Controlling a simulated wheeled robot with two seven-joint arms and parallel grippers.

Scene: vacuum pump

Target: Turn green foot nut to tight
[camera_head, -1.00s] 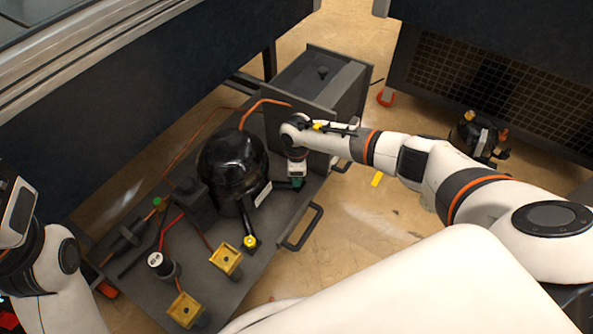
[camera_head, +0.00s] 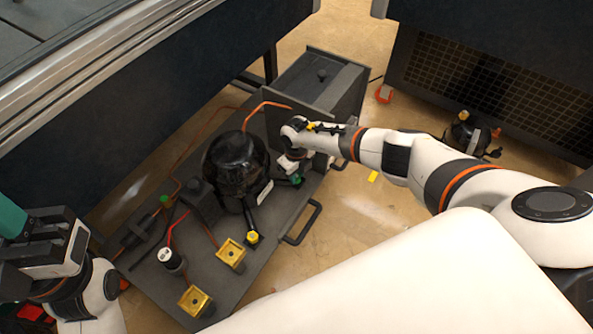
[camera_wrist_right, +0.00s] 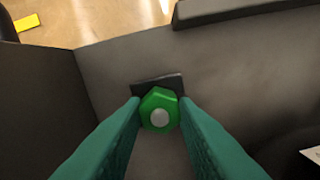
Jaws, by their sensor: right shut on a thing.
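The green foot nut (camera_wrist_right: 160,110) is a hexagon with a pale round centre, on a dark plate in the right wrist view. The teal fingers of my right gripper (camera_wrist_right: 158,112) are shut on its left and right sides. In the head view my right gripper (camera_head: 294,172) points down beside the black pump (camera_head: 232,160), at the pump's right foot, and its wrist hides most of the nut. My left gripper (camera_head: 22,228) is at the left edge, partly cut off, with a teal finger showing; its opening is unclear.
The pump stands on a dark cart (camera_head: 277,222) with a side handle (camera_head: 303,222). Two yellow blocks (camera_head: 231,254) and a black cylinder with a white top (camera_head: 171,258) stand at its front. A grey box (camera_head: 318,78) stands behind. Another small pump (camera_head: 466,134) sits on the floor at right.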

